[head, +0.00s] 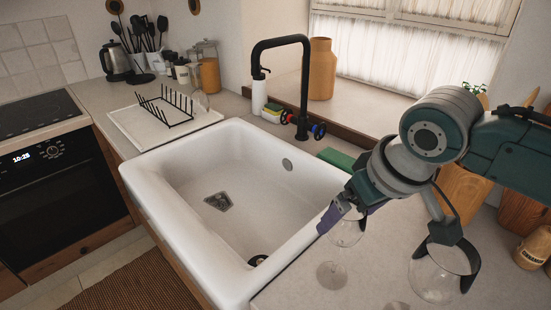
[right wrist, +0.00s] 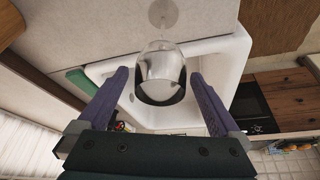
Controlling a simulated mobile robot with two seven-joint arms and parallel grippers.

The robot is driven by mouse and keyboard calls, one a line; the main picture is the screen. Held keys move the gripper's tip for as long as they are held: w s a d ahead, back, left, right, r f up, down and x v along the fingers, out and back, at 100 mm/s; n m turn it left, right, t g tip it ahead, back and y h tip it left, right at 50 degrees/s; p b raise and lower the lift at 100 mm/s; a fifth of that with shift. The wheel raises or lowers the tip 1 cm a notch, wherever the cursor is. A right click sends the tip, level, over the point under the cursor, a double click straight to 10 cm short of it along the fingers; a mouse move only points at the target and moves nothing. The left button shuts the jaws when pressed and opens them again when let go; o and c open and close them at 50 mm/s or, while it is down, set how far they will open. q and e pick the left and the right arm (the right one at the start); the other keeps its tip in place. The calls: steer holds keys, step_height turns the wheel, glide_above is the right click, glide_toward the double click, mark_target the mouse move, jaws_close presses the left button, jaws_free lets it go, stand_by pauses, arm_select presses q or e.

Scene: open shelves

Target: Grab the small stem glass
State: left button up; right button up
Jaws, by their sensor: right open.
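The small stem glass is clear, with its bowl (head: 347,232) and round foot (head: 331,275) showing on the counter right of the sink in the head view. My right gripper (head: 342,215) is open at the bowl, its purple fingers on either side. In the right wrist view the bowl (right wrist: 160,78) sits between the two spread fingers (right wrist: 158,90), with gaps on both sides. The foot shows beyond the bowl at the top of that view. Part of the glass is hidden behind my gripper in the head view. My left gripper is not in view.
The white sink (head: 235,150) lies just left of the glass. A glass jug (head: 435,275) with a dark rim stands to the right under my arm.

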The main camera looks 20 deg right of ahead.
steer(key=shift+x, duration=0.85)
steer(key=c, duration=1)
steer(key=shift+o, duration=0.2)
